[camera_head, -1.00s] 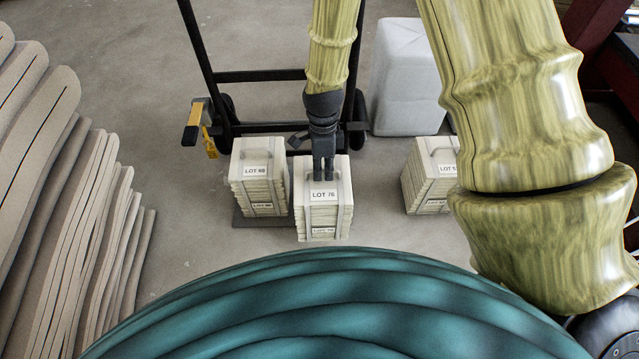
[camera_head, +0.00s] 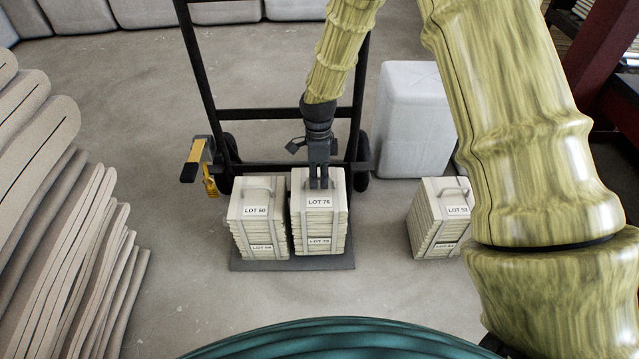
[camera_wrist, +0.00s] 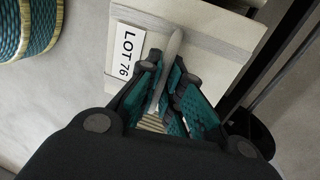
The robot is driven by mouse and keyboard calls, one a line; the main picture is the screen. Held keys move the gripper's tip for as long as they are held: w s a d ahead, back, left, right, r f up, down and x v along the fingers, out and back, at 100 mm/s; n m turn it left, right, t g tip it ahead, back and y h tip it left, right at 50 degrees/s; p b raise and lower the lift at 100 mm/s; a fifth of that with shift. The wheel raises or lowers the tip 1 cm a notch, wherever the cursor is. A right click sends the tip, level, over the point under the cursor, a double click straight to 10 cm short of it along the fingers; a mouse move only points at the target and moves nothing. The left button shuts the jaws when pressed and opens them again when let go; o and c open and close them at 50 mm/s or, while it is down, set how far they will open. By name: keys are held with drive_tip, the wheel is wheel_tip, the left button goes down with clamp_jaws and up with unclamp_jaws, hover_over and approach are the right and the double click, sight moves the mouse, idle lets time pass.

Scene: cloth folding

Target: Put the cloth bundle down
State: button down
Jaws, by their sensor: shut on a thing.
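The cloth bundle marked LOT 76 (camera_head: 320,225) is a pale, strapped stack with a handle on top. My gripper (camera_head: 319,182) points down and is shut on that handle; in the wrist view the grey handle (camera_wrist: 167,68) runs between the teal-padded fingers (camera_wrist: 165,95). The bundle is upright over the right part of a dark flat plate (camera_head: 300,264) at the foot of a black hand truck (camera_head: 275,114). I cannot tell whether its underside touches the plate. The LOT 60 bundle (camera_head: 258,220) stands close on its left, on the same plate.
Another labelled bundle (camera_head: 437,220) stands on the floor to the right. A pale grey block (camera_head: 412,120) is behind it. Tall folded beige stacks (camera_head: 60,240) fill the left side.

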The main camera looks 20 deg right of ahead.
sight(319, 189)
drive_tip(key=shift+f+b, duration=1.15)
drive_tip(key=shift+f, duration=0.55)
drive_tip(key=c, duration=1.6)
unclamp_jaws()
wheel_tip(319, 189, up, 12)
drive_tip(key=w+p, duration=0.2)
drive_tip(key=p, duration=0.4)
drive_tip(key=shift+d, duration=0.3)
drive_tip(key=shift+w, duration=0.1)
